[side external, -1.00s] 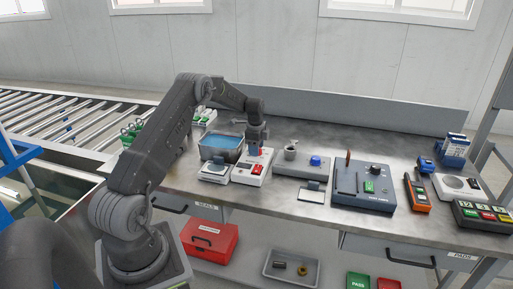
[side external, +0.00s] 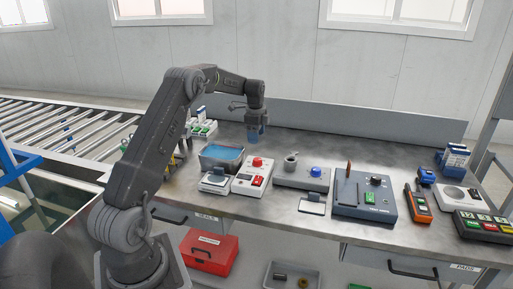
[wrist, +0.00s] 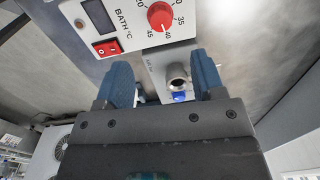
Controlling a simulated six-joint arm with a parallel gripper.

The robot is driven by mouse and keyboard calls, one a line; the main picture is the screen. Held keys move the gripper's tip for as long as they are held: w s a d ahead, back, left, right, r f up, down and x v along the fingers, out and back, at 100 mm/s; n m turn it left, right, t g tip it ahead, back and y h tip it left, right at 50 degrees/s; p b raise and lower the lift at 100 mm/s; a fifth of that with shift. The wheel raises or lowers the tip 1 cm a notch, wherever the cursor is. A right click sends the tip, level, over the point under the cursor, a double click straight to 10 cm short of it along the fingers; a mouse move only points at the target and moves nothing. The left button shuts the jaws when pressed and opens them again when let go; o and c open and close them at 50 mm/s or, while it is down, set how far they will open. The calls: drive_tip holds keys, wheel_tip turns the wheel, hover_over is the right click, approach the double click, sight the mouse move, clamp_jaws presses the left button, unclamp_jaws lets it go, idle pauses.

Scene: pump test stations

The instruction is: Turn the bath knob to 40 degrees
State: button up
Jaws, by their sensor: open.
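The bath controller is a white box (side external: 243,180) on the bench, with a red round knob (side external: 257,162) on top and a red rocker switch (side external: 259,181). In the wrist view its panel (wrist: 135,28) reads BATH °C, and the red knob (wrist: 161,16) sits at the top among the marks 20, 35, 40 and 45. The knob shows a pale pointer mark near the 40 side, but its exact setting is hard to tell. My gripper (side external: 258,138) is open and empty, raised above and apart from the knob. Its blue fingers (wrist: 162,78) are spread in the wrist view.
A water bath (side external: 222,158) stands left of the controller. A dark test station (side external: 365,197) stands farther right. The bench behind is mostly clear.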

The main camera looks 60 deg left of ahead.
drive_tip(key=shift+r, duration=1.5)
drive_tip(key=s+d+r+n+t, duration=0.1)
drive_tip(key=s+d+r, duration=0.1)
drive_tip(key=d+r, duration=0.45)
drive_tip(key=s+d+r+n+t, duration=0.1)
drive_tip(key=s+d+r+n, duration=0.15)
drive_tip(key=d, duration=0.65)
drive_tip(key=s+d+r+n, duration=0.1)
drive_tip(key=s+d+r, duration=0.2)
drive_tip(key=d+r, duration=0.35)
drive_tip(key=s+d+f+n+t, duration=0.1)
drive_tip(key=s+d+f+n, duration=0.1)
drive_tip(key=s+d, duration=0.6)
drive_tip(key=s+d+f+n+t, duration=0.2)
drive_tip(key=s+d+n, duration=0.1)
drive_tip(key=s+d, duration=0.5)
drive_tip(key=s, duration=0.3)
